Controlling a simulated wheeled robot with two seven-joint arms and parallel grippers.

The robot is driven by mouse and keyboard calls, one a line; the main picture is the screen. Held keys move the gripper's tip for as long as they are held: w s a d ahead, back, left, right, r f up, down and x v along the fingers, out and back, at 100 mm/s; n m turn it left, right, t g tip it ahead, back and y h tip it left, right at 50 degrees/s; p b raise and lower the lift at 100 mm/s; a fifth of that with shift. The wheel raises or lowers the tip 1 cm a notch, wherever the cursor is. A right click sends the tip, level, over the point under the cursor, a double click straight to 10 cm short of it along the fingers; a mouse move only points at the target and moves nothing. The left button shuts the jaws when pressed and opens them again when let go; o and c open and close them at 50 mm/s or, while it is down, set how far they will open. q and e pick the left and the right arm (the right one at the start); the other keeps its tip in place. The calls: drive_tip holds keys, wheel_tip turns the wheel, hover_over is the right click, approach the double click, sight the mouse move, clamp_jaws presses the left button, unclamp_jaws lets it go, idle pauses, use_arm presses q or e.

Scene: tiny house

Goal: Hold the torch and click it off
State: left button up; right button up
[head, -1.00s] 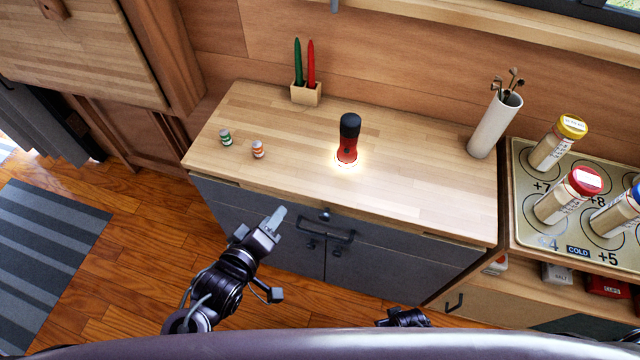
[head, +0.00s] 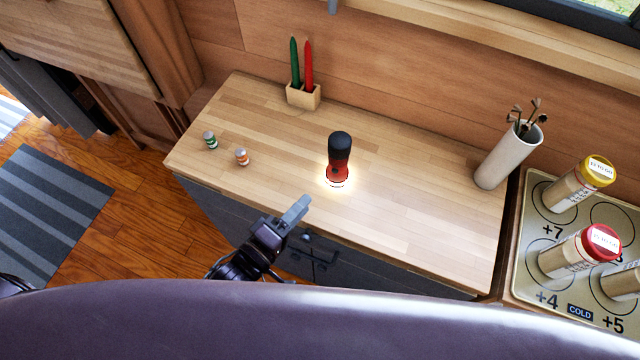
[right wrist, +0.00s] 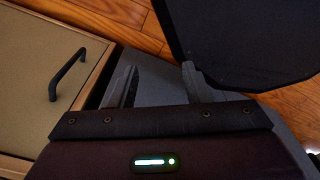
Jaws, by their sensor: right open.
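The torch (head: 339,158) stands upright, lens down, on the wooden counter (head: 410,205). It has a black upper body and a red lower part, and light glows on the wood around its base, so it is lit. My left gripper (head: 297,212) is over the counter's front edge, to the lower left of the torch and apart from it. Its fingers look close together, but I cannot tell whether they are open or shut. My right gripper (right wrist: 158,85) shows in the right wrist view with its fingers apart and nothing between them, low near a drawer front.
Two small jars, one green (head: 210,140) and one orange (head: 242,157), stand on the counter's left. A candle holder (head: 304,97) is at the back, and a white vase (head: 508,157) at the right. A board with bottles (head: 530,215) lies further right. A drawer handle (right wrist: 67,75) is near my right gripper.

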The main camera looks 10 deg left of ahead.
drive_tip(key=o, duration=0.4)
drive_tip(key=w, duration=0.3)
drive_tip(key=shift+w+a+r+t+y, duration=0.1)
drive_tip(key=shift+a+r+t+y, duration=0.2)
drive_tip(key=shift+a+r+y, duration=0.1)
drive_tip(key=w+a+r+n+t+y, duration=0.2)
drive_tip(key=w+a+r+n+y, duration=0.35)
drive_tip(key=w+a+r, duration=0.7)
drive_tip(key=s+a+r+n+y, duration=0.2)
drive_tip(key=a+r+n+y, duration=0.25)
drive_tip(key=r, duration=0.75)
drive_tip(key=s+a+r+n+y, duration=0.3)
drive_tip(key=a+r+y, duration=0.15)
drive_tip(key=r, duration=0.75)
drive_tip(key=s+a+r+n+y, duration=0.25)
drive_tip(key=a+r+y, duration=0.2)
drive_tip(key=r, duration=0.65)
drive_tip(key=m+t+h, duration=0.5)
drive_tip(key=m+t, duration=0.2)
approach(333, 140)
drive_tip(key=w+a, duration=0.1)
drive_tip(key=w+a+f, duration=0.1)
drive_tip(key=shift+w+f, duration=0.25)
drive_tip(key=shift+w, duration=0.05)
drive_tip(key=shift+w+a, duration=0.2)
drive_tip(key=shift+w, duration=0.1)
drive_tip(key=shift+x, duration=3.5)
